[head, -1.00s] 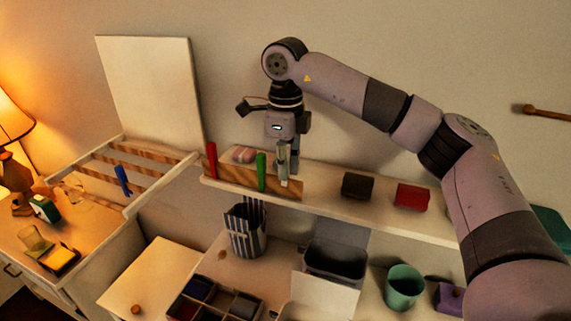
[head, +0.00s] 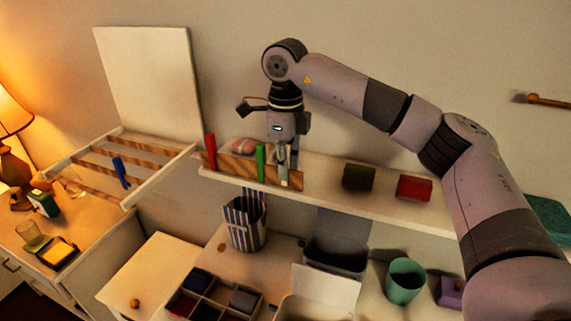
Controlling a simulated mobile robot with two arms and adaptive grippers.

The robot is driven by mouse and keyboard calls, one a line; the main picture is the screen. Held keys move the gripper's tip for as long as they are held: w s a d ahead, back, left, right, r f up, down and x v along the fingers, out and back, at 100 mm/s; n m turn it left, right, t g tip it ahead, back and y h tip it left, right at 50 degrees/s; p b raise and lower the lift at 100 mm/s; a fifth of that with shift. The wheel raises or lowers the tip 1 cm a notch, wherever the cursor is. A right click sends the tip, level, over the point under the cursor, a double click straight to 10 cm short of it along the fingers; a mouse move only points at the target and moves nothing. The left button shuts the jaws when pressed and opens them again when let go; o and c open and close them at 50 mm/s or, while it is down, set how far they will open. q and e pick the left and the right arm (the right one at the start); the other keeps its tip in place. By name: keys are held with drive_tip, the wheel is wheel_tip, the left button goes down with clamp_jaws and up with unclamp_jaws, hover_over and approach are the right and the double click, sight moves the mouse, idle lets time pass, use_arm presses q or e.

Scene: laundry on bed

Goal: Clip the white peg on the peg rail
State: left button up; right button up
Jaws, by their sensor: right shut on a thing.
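The peg rail (head: 236,168) is a wooden strip on the wall shelf. A red peg (head: 211,151) stands at its left end and a green peg (head: 261,164) stands further right on it. My right gripper (head: 282,154) points down at the rail's right part and is shut on the white peg (head: 284,179). The white peg is upright, right of the green peg, and overlaps the rail's right end in the picture. I cannot tell whether its jaws go around the rail. The gripper's fingers partly hide its top. My left gripper is not in view.
A dark box (head: 359,177) and a red box (head: 414,187) stand on the shelf (head: 325,193) to the right. A pink thing (head: 243,146) lies behind the rail. A blue peg (head: 120,173) hangs on the drying rack (head: 150,187) at left. A striped cup (head: 246,226) stands below.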

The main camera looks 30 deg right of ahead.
drive_tip(key=shift+f, duration=0.3)
drive_tip(key=o, duration=0.8)
wheel_tip(320, 180, up, 12)
drive_tip(key=shift+r, duration=0.1)
idle(0.4)
idle(0.5)
